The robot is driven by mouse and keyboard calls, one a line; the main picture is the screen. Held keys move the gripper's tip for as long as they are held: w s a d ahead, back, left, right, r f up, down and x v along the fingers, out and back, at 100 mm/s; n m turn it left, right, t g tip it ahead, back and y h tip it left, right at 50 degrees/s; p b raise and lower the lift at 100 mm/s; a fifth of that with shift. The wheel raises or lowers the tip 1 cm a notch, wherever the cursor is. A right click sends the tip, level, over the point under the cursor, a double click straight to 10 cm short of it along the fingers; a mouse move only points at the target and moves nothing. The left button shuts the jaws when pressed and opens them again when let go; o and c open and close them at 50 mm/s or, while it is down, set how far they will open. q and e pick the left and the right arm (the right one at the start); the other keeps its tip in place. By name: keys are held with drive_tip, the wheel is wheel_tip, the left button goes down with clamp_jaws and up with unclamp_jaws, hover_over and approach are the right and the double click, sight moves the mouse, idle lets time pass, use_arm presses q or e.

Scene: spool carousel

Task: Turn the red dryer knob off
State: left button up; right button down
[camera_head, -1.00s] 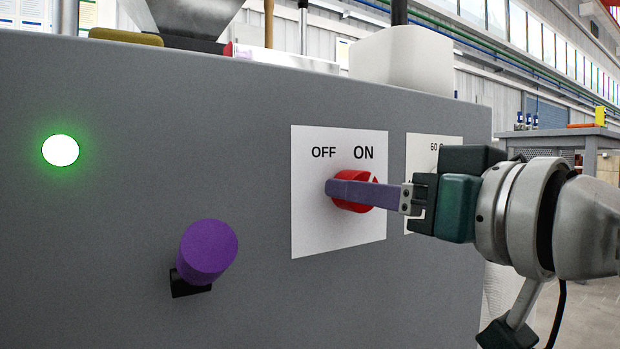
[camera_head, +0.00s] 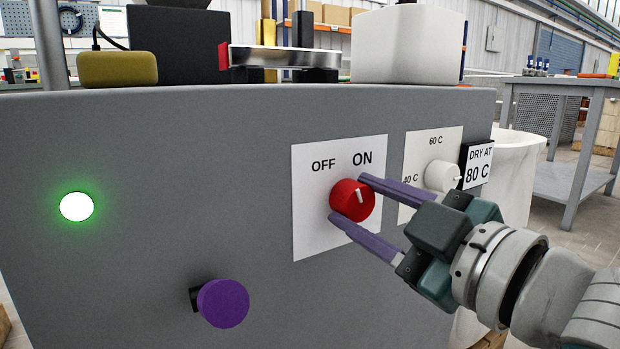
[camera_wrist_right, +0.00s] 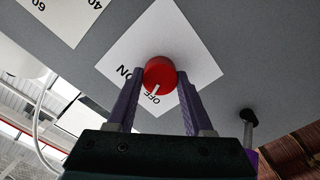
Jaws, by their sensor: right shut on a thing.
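The red knob (camera_head: 351,202) sits on a white plate (camera_head: 312,228) marked OFF and ON on the grey panel front. Its white pointer stands nearly upright in the head view, between the two words. In the right wrist view the knob (camera_wrist_right: 160,72) shows its pointer directed towards the OFF lettering. My right gripper (camera_head: 346,197) has its purple fingers on opposite sides of the knob and is shut on it; the fingers also flank it in the wrist view (camera_wrist_right: 158,88). My left gripper is out of view.
A purple cylinder (camera_head: 223,303) juts out at lower left. A green light (camera_head: 76,207) glows on the panel. A workbench (camera_head: 575,185) stands at right.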

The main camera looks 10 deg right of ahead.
drive_tip(key=shift+n+p, duration=0.65)
drive_tip(key=shift+n, duration=0.55)
drive_tip(key=shift+c, duration=1.4)
unclamp_jaws()
drive_tip(key=shift+s+d+p, duration=0.15)
drive_tip(key=shift+s+p, duration=0.15)
drive_tip(key=shift+s, duration=0.15)
drive_tip(key=p+v, duration=0.2)
drive_tip(key=v, duration=0.7)
